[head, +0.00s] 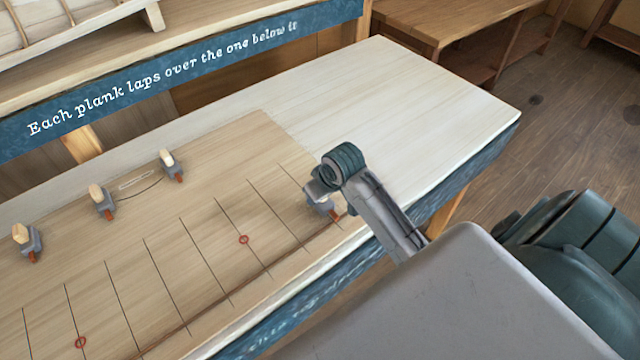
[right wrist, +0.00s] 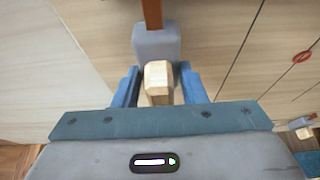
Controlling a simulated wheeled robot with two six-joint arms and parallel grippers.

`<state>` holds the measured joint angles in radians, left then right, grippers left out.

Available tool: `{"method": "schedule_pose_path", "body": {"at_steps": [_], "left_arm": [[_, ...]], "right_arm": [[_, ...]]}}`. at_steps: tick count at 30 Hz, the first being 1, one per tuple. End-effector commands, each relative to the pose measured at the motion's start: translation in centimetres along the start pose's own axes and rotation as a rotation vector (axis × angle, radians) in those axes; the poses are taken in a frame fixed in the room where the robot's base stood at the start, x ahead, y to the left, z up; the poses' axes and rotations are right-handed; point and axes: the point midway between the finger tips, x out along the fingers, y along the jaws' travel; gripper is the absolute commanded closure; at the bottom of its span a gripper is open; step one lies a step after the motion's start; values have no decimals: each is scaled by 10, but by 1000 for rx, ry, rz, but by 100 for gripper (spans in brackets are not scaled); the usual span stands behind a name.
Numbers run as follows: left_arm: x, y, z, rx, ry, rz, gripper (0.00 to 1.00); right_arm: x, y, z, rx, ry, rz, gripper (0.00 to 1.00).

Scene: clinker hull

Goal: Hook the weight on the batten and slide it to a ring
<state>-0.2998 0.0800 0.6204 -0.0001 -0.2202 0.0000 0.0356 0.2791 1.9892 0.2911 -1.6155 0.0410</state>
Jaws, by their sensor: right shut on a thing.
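My right gripper (head: 322,186) is shut on a grey lead weight (head: 318,204) at the right part of the lined board. In the right wrist view, the jaws (right wrist: 160,88) close around its pale wooden knob (right wrist: 158,77), with the grey body (right wrist: 157,43) and red-brown hook (right wrist: 152,14) beyond. The thin brown batten (head: 268,267) runs along the board's front; its right end is near the held weight. I cannot tell whether the hook is over it. One red ring (head: 243,240) is mid-board, another (head: 80,342) at lower left. My left gripper is not in view.
Three more weights stand at left and back: one (head: 35,240), another (head: 108,206), a third (head: 171,173). A curved line is drawn between two. The pale bench (head: 400,100) is bare behind and right of the board. A lettered blue beam (head: 200,85) crosses behind.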

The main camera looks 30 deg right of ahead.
Motion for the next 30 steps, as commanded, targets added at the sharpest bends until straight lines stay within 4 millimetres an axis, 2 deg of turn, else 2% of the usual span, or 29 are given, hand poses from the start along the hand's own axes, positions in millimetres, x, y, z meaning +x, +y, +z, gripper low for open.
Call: {"method": "schedule_pose_path", "body": {"at_steps": [14,30], "left_arm": [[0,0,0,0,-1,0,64],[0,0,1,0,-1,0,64]], "right_arm": [[-1,-1,0,-1,3,0,100],[7,-1,3,0,3,0,100]]}}
